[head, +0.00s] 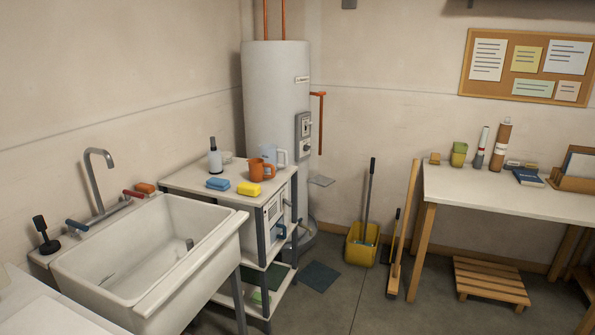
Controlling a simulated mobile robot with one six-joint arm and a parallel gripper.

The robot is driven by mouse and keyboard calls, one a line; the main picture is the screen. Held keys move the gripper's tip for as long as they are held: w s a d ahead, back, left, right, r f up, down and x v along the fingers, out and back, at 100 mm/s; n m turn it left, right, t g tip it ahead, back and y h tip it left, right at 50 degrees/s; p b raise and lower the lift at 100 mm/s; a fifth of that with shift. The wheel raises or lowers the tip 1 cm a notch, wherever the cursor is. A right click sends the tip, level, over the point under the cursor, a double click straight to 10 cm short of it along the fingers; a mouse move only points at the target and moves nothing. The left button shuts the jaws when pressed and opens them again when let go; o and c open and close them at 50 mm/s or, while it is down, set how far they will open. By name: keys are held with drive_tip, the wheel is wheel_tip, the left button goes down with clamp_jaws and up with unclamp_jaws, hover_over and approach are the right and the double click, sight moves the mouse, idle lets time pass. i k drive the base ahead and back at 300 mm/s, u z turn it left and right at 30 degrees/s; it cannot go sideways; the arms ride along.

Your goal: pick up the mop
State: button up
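A mop with a dark grey handle (369,196) stands nearly upright in a yellow bucket (361,247) on the floor, in the back corner to the right of the water heater. Its handle rises well above the bucket rim and tilts slightly right at the top. The mop's head is mostly hidden inside the bucket. My gripper is not in view.
A wooden broom (403,230) and a dark-handled tool (394,230) lean beside the bucket, left of the table (495,196). A white sink (155,260) and a shelf cart (200,178) stand left. A slatted wooden step (490,282) sits right. Floor in front is clear.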

sight(373, 159)
drive_tip(key=u, duration=0.05)
drive_tip(key=i, duration=1.75)
drive_tip(key=z, duration=0.3)
drive_tip(key=i, duration=0.85)
drive_tip(key=z, duration=0.35)
drive_tip(key=i, duration=1.15)
drive_tip(key=z, duration=0.25)
